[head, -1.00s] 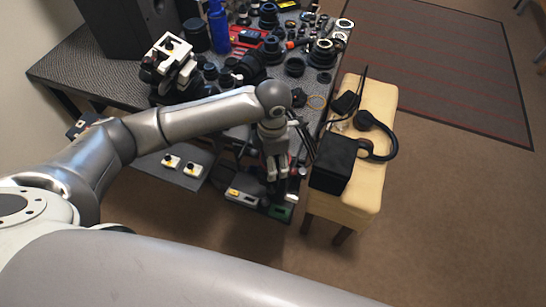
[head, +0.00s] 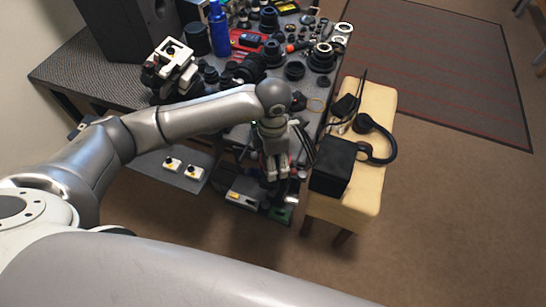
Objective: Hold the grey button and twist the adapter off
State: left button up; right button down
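Many black lens parts and rings lie on the grey table; one large black ring stack (head: 321,57) stands near its right edge. I cannot make out which part bears the grey button or the adapter. My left gripper (head: 275,172) hangs fingers down at the end of its grey arm, just off the table's near right side, above small items low down. Its fingers look close together, but their gap and anything between them are too small to tell. My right gripper is not in view.
A blue bottle (head: 219,28), a black speaker (head: 128,32) and a white-and-black device (head: 171,66) stand on the table (head: 85,68). A cream bench (head: 376,105) with a black box (head: 331,165) and headphones (head: 376,137) is right of the gripper. Open floor lies farther right.

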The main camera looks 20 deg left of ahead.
pick_arm(q)
jog(key=shift+r, duration=0.1)
jog(key=shift+r+p, duration=1.45)
jog(key=shift+r, duration=1)
